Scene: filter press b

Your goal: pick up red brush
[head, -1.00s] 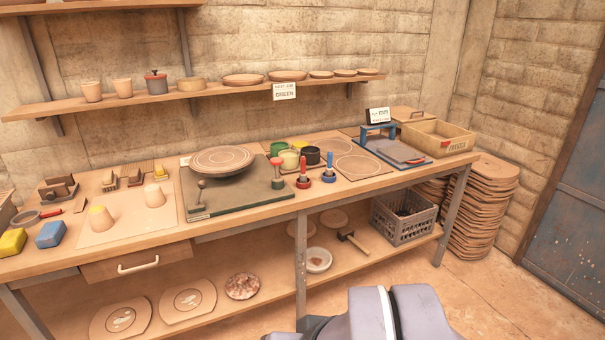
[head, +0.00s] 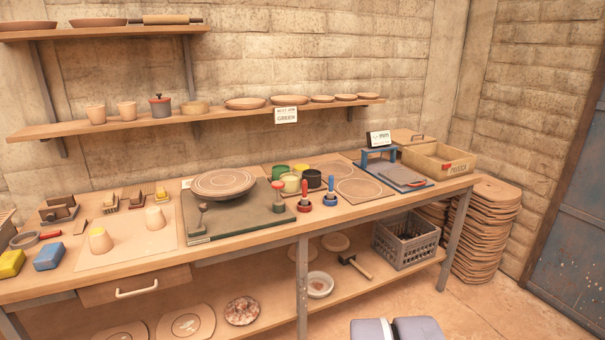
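A brush with a red handle (head: 304,190) stands upright on the workbench, right of the middle. Its lower end is in a small dark-and-red round holder (head: 304,206). A similar blue-handled brush (head: 330,188) stands just to its right. Nothing stands in front of the red brush. My gripper is not in view; only grey parts of my own arm show at the bottom edge, well below the bench top.
Behind the brushes are green, yellow and black pots (head: 290,182). A turntable wheel (head: 223,185) on a dark green board is to the left. A blue-framed press (head: 400,176) and a wooden box (head: 438,162) are to the right. Floor is free in front at right.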

